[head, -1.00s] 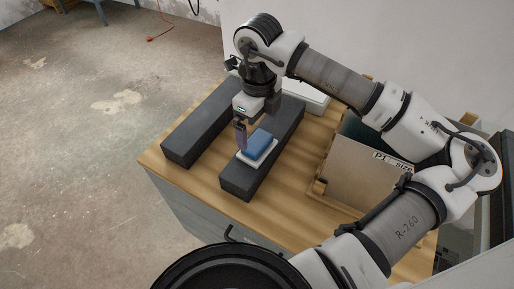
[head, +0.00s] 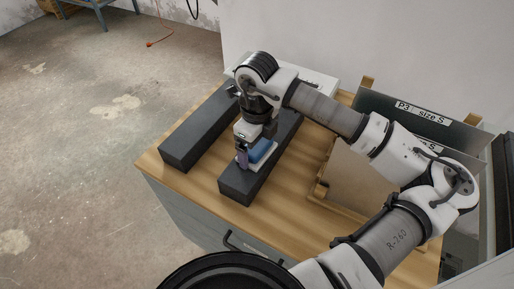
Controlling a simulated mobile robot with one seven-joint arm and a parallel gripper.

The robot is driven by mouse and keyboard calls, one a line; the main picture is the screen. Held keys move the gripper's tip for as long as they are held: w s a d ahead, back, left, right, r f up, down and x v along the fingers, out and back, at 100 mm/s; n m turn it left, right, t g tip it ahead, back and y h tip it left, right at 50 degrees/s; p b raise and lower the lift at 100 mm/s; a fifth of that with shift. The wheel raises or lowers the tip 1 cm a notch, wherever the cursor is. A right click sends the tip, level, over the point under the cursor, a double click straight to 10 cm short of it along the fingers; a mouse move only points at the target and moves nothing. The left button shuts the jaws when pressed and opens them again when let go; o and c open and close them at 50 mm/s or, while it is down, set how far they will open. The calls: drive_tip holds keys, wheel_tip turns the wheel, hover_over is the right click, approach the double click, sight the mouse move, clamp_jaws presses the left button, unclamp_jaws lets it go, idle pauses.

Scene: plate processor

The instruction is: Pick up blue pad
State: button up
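The blue pad (head: 263,149) sits on a white base on top of the right-hand dark block (head: 238,187), near that block's front half. My gripper (head: 251,158) is down at the pad, with one purplish finger (head: 243,159) at the pad's left side. The other finger is hidden, so I cannot tell whether the fingers touch the pad or how far apart they are.
A second dark block (head: 195,135) lies parallel to the left, with a gap of bare wooden tabletop (head: 215,158) between. Upright plates (head: 371,182) with size labels stand in a wooden rack at the right. A white box (head: 318,88) is at the back by the wall.

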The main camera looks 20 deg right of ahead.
drive_tip(key=c, duration=0.4)
wheel_tip(320, 180, up, 20)
drive_tip(key=p, duration=0.8)
drive_tip(key=shift+c, duration=0.2)
drive_tip(key=o, duration=0.4)
drive_tip(key=shift+c, duration=1.4)
